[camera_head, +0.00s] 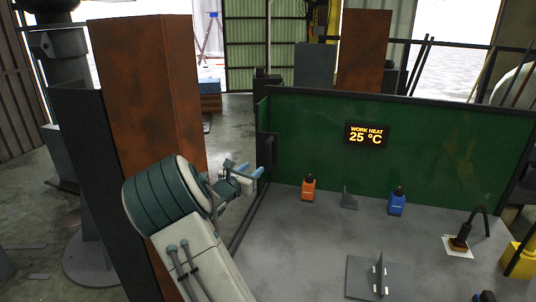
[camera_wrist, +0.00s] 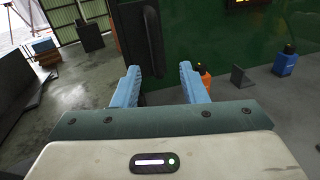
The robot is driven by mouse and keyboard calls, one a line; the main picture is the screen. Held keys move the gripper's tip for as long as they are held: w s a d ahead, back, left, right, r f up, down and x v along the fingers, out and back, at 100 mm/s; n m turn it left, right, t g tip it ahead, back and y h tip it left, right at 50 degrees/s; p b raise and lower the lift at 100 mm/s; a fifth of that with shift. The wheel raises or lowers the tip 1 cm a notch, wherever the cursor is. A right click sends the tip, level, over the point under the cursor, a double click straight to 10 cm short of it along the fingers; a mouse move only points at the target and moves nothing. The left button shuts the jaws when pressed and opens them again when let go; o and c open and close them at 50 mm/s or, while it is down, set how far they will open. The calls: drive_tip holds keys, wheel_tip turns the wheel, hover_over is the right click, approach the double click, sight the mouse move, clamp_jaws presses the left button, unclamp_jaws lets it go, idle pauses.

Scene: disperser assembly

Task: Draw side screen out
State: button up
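The side screen (camera_head: 262,112) shows as a narrow green panel at the left end of the green back screen. A black upright handle (camera_head: 267,150) is on its near end; the handle also shows in the wrist view (camera_wrist: 153,42). My gripper (camera_head: 251,169) is open and empty, with its blue fingers just short of the handle. In the wrist view the handle is ahead, between the lines of my two fingers (camera_wrist: 158,72). No contact with it is visible.
The grey table (camera_head: 300,240) bears an orange bottle (camera_head: 308,189), a blue bottle (camera_head: 397,203), small grey brackets and a black tool on a white card (camera_head: 459,243). The table's left edge is clear.

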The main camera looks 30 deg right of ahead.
sight(267, 153)
drive_tip(key=shift+n, duration=0.3)
drive_tip(key=p+x, duration=0.1)
drive_tip(key=x, duration=0.3)
drive_tip(key=p+x, duration=0.1)
drive_tip(key=x, duration=0.4)
drive_tip(key=w+x, duration=0.1)
drive_tip(key=x, duration=0.4)
drive_tip(key=shift+a+p, duration=0.3)
drive_tip(key=shift+p, duration=0.1)
drive_tip(key=shift+a+t, duration=0.1)
drive_tip(key=shift+t, duration=0.2)
clamp_jaws()
